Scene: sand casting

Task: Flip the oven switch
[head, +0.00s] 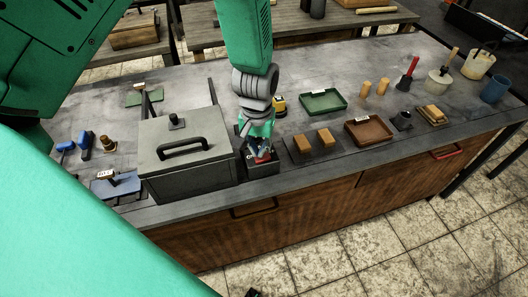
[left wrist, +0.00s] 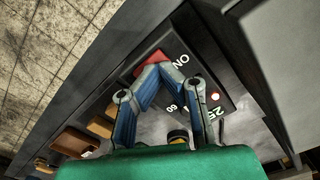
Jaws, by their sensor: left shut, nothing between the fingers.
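The oven (head: 186,178) is a grey metal box with a black handle on its lid, at the left of the worktop. A dark switch box (head: 262,170) with a red rocker switch stands against its right side. In the left wrist view the red switch (left wrist: 150,61) shows beside the white letters "ON", with a small lit red lamp on the same panel. My left gripper (head: 261,156) points down over the switch box, and its fingers are shut and empty. Its fingertips (left wrist: 166,68) are right at the switch and partly hide it; contact cannot be told. My right gripper is not seen.
To the right of the switch box lie wooden blocks (head: 314,140) on a dark plate, a green tray (head: 323,102) and a brown tray (head: 368,131). A blue-handled tool (head: 86,144) lies left of the oven. The counter's front edge is close to the switch box.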

